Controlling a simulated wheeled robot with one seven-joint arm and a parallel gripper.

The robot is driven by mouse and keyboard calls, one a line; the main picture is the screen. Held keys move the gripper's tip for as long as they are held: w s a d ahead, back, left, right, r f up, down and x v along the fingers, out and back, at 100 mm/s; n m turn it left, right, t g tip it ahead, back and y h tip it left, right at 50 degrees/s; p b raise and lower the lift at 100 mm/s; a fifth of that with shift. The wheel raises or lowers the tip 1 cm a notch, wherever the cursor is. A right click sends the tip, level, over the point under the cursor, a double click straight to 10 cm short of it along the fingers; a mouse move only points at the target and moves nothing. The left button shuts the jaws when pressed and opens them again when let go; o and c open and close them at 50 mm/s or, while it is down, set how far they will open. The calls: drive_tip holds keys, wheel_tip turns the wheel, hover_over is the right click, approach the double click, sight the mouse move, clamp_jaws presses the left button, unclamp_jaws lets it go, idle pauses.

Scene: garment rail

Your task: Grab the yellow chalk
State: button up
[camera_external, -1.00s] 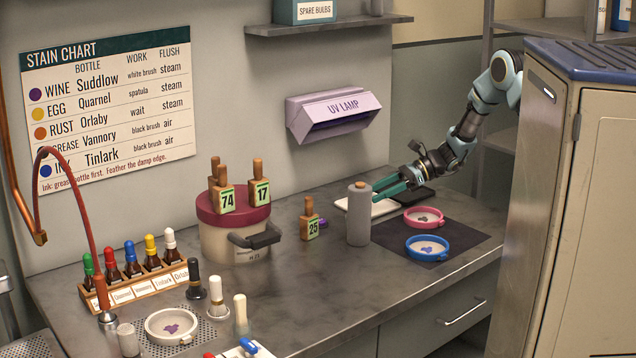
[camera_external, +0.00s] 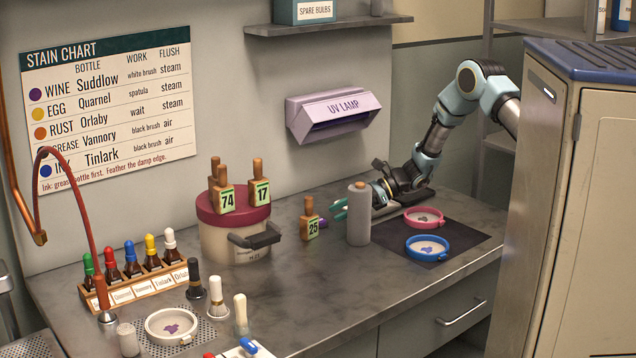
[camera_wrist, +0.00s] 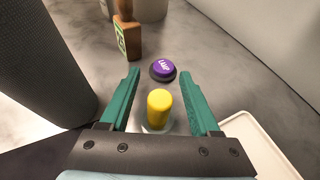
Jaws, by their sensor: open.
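The yellow chalk (camera_wrist: 159,103) shows in the wrist view as a short yellow cylinder with a rounded top, with a pale round part around its foot. My gripper (camera_wrist: 160,77) is open, one green finger on each side of the chalk, with gaps on both sides. The chalk lies nearer the palm than the fingertips. In the external view my gripper (camera_external: 339,209) is low over the counter, partly hidden behind a grey cylinder (camera_external: 359,215). I cannot make out the chalk there.
A purple lamp button (camera_wrist: 162,69) lies just beyond the fingertips. A wooden block marked 25 (camera_external: 309,220) stands beyond it. The grey cylinder (camera_wrist: 45,60) rises close on the left in the wrist view. A white tray (camera_wrist: 262,145) lies at right.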

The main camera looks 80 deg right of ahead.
clamp_jaws()
idle(0.4)
